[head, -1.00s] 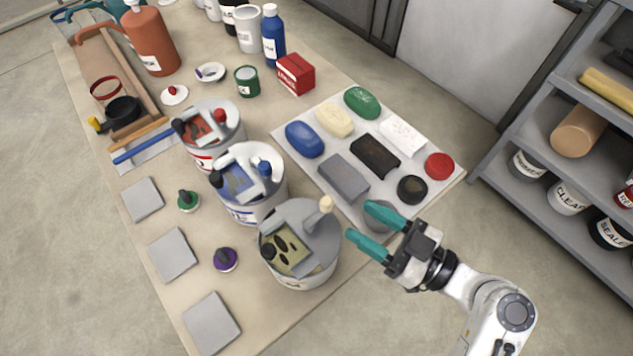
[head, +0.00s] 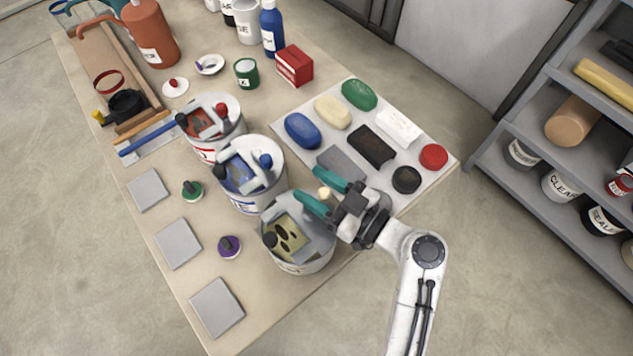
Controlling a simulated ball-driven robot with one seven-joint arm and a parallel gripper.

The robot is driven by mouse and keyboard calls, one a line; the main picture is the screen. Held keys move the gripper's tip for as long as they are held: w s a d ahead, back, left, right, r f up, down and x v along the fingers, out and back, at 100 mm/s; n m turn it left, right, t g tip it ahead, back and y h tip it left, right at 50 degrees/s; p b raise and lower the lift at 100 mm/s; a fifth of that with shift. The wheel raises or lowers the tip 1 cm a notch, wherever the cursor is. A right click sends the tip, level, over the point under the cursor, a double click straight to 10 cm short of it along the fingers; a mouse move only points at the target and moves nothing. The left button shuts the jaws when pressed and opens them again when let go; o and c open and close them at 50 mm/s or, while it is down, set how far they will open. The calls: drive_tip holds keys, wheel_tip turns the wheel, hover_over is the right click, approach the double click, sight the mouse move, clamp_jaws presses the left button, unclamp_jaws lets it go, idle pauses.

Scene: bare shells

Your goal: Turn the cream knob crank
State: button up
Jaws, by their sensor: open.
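The cream knob (head: 324,193) stands on the crank of the nearest grey-lidded can (head: 307,266), at the right side of its lid. The lid has an opening with an olive and black inside, and a dark knob on its left. My gripper (head: 318,187) is open, its two teal fingers pointing left over the can. The cream knob shows between the fingers, near their tips. I cannot tell whether either finger touches it. The crank's arm under the knob is partly hidden by the lower finger.
A can with a blue knob (head: 265,160) stands just behind, and one with a red knob (head: 222,110) beyond it. A white board (head: 440,183) with several coloured blocks lies to the right. Grey square plates (head: 217,308) line the table's left edge. A shelf (head: 520,125) stands at right.

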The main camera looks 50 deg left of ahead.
drive_tip(key=shift+a, duration=0.1)
drive_tip(key=c, duration=1)
clamp_jaws()
drive_tip(key=shift+f+g+b, duration=0.2)
drive_tip(key=shift+g+b, duration=0.1)
drive_tip(key=shift+b, duration=0.35)
drive_tip(key=shift+a+n+b, duration=0.1)
drive_tip(key=shift+n+b, duration=0.3)
drive_tip(key=shift+b, duration=0.1)
drive_tip(key=g+b, duration=0.1)
drive_tip(key=n+g+b, duration=0.1)
drive_tip(key=g+h+b, duration=0.1)
drive_tip(key=b, duration=0.1)
drive_tip(key=shift+s+a+f+n, duration=0.2)
drive_tip(key=shift+a+n, duration=0.05)
drive_tip(key=shift+n, duration=0.05)
drive_tip(key=g+b, duration=0.1)
drive_tip(key=n+g+h+b, duration=0.1)
drive_tip(key=b, duration=0.1)
drive_tip(key=n+g+b, duration=0.1)
drive_tip(key=shift+s+a+r+h, duration=0.1)
drive_tip(key=shift+s+a+h, duration=0.2)
drive_tip(key=shift+a+h, duration=0.1)
drive_tip(key=shift+s+r+n+g+h+b, duration=0.1)
drive_tip(key=shift+s+n+g+h+b, duration=0.05)
drive_tip(key=shift+n+g+h+b, duration=0.3)
drive_tip(key=shift+s+r+n+g+h+b, duration=0.1)
drive_tip(key=shift+n+g+h+b, duration=0.15)
drive_tip(key=shift+n+g+b, duration=0.3)
drive_tip(key=shift+a+r, duration=0.1)
